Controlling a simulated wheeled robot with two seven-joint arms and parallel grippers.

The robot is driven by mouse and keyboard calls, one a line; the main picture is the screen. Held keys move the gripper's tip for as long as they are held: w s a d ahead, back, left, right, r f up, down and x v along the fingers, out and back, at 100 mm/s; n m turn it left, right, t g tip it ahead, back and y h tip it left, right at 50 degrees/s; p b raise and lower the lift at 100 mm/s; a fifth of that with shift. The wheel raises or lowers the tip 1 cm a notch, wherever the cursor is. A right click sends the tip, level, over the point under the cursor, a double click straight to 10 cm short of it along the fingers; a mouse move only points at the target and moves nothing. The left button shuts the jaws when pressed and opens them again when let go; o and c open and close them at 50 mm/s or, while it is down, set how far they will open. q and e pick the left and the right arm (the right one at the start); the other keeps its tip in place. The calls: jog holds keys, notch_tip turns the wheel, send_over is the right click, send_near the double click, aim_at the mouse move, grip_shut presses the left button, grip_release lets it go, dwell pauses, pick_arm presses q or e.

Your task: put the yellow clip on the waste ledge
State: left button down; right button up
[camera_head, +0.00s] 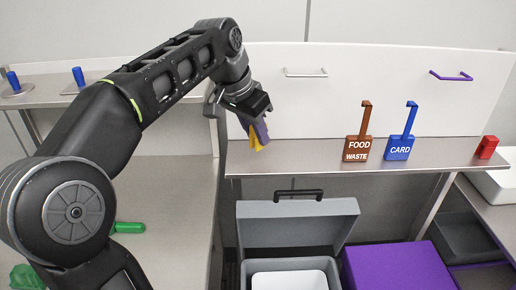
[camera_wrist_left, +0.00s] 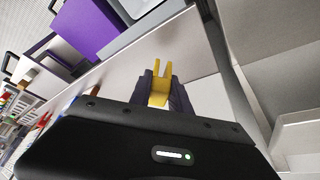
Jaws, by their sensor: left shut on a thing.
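The yellow clip (camera_head: 256,143) is in my left gripper (camera_head: 258,128), just above the left end of the waste ledge (camera_head: 293,158). In the left wrist view the yellow clip (camera_wrist_left: 161,82) sticks out between the two dark fingers of my left gripper (camera_wrist_left: 163,93), its two prongs pointing away from me. I cannot tell whether the clip touches the ledge. The fingers hide part of the clip. My right gripper is not in view.
A brown food waste tag (camera_head: 358,148), a blue card tag (camera_head: 399,150) and a red block (camera_head: 486,147) stand on the ledge. Below are a grey open-lidded bin (camera_head: 298,222) and a purple bin (camera_head: 392,268). The ledge is clear between my gripper and the brown tag.

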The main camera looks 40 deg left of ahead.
pick_arm(q)
notch_tip(320, 180, down, 4)
jog(key=shift+f, duration=0.1)
dwell(0.4)
jog(key=shift+f, duration=0.15)
jog(key=c, duration=1.2)
grip_release()
